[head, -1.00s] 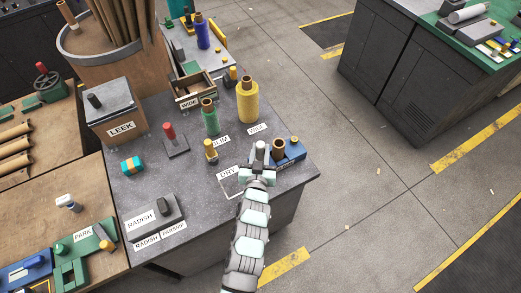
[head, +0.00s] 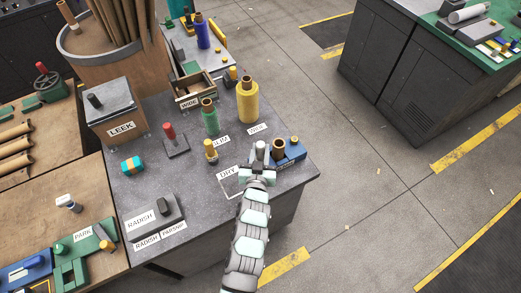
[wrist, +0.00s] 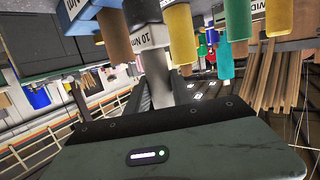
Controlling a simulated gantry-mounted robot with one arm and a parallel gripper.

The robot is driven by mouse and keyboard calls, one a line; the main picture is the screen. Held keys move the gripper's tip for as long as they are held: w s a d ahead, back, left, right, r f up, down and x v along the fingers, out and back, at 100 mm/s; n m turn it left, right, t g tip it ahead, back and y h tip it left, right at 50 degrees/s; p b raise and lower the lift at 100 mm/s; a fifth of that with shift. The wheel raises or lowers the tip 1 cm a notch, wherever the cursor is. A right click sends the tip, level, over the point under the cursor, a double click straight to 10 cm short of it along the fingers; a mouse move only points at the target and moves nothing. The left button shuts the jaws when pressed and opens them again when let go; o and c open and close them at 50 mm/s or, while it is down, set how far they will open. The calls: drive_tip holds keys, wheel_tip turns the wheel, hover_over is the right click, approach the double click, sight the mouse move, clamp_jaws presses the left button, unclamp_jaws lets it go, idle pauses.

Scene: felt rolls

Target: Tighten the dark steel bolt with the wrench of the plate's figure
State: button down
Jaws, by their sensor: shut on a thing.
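My gripper (head: 260,168) is at the right front of the grey bench, shut on a grey cylindrical handle (head: 260,149). In the wrist view, the handle (wrist: 156,72) stands between my dark fingers, with a dark part at its far end. Beside it is a blue block (head: 291,151) bearing a brown cylinder (head: 278,148). I cannot make out a dark steel bolt for certain; a dark stub (head: 95,100) stands on the box marked LEEK (head: 121,130).
A green roll (head: 210,120), a yellow roll (head: 248,103) and a yellow-topped post (head: 211,149) stand behind and left of my gripper. A red-knobbed stand (head: 172,140) and a grey RADISH block (head: 155,213) are further left. Bare bench top (head: 185,185) lies between.

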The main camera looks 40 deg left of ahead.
wheel_tip(320, 180, up, 14)
drive_tip(key=p, duration=0.6)
idle(1.4)
idle(1.0)
drive_tip(key=w+d+m+t+h, duration=0.1)
drive_tip(key=w+d+m+h, duration=0.3)
drive_tip(key=d, duration=1.4)
drive_tip(key=w+d+f+m+t+h, duration=0.1)
drive_tip(key=w+d+h, duration=0.4)
drive_tip(key=d, duration=1.3)
drive_tip(key=m+t+h, duration=0.1)
drive_tip(key=m, duration=0.1)
drive_tip(key=shift+w+d+f+m+t, duration=0.15)
drive_tip(key=shift+w+d+m+t, duration=0.15)
drive_tip(key=shift+m, duration=0.1)
